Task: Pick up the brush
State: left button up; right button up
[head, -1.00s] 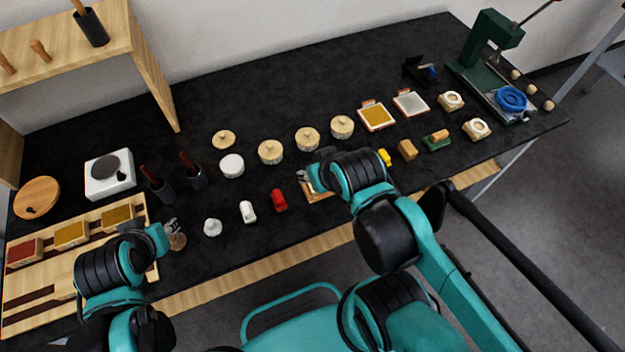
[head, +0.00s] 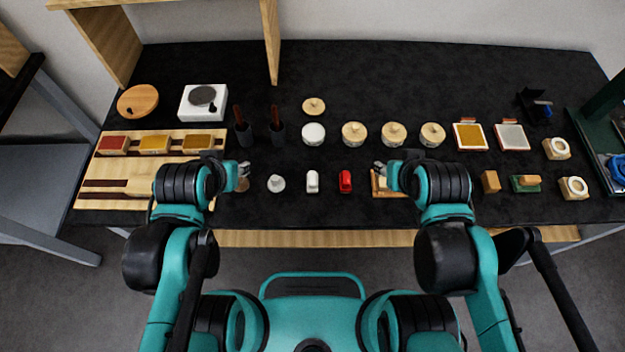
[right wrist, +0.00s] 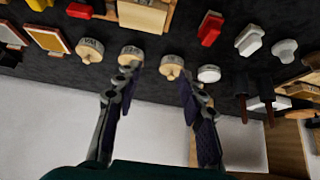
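Two dark cups with reddish-brown handles standing in them, the left one (head: 242,128) and the right one (head: 276,126), are at the left middle of the table. A green block with a wooden grip (head: 525,183) lies at the right front. I cannot tell for sure which of these is the brush. My left gripper (head: 243,172) hovers near the front left, in front of the cups, and looks open and empty. My right gripper (head: 381,168) is over a small wooden piece at the front middle; in the right wrist view (right wrist: 157,74) its fingers are apart with nothing between them.
The black table (head: 350,65) is clear at the back. Several round lidded pots, one being this pot (head: 393,133), stand in a row across the middle. A slotted wooden tray (head: 105,170) is at left. A red piece (head: 345,181) lies between my grippers.

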jog(key=o, duration=0.7)
jog(key=shift+a+r, duration=0.1)
jog(key=n+g+p, duration=0.6)
jog(key=n+g, duration=0.1)
jog(key=n, duration=1)
send_over(312, 177)
notch_tip(312, 177, down, 6)
jog(key=shift+s+a+f, duration=0.1)
jog(key=shift+s+f, duration=0.05)
jog(key=shift+f, duration=0.1)
jog(key=shift+a+f+n, duration=0.2)
jog(key=shift+f+n, duration=0.1)
jog(key=shift+n, duration=0.1)
jog(key=shift+d+f+b, duration=0.2)
jog(key=shift+f+b, duration=0.55)
jog(key=shift+f, duration=1.2)
jog(key=shift+d+f+b, duration=0.15)
jog(key=shift+f+b, duration=0.6)
jog(key=shift+f, duration=1.15)
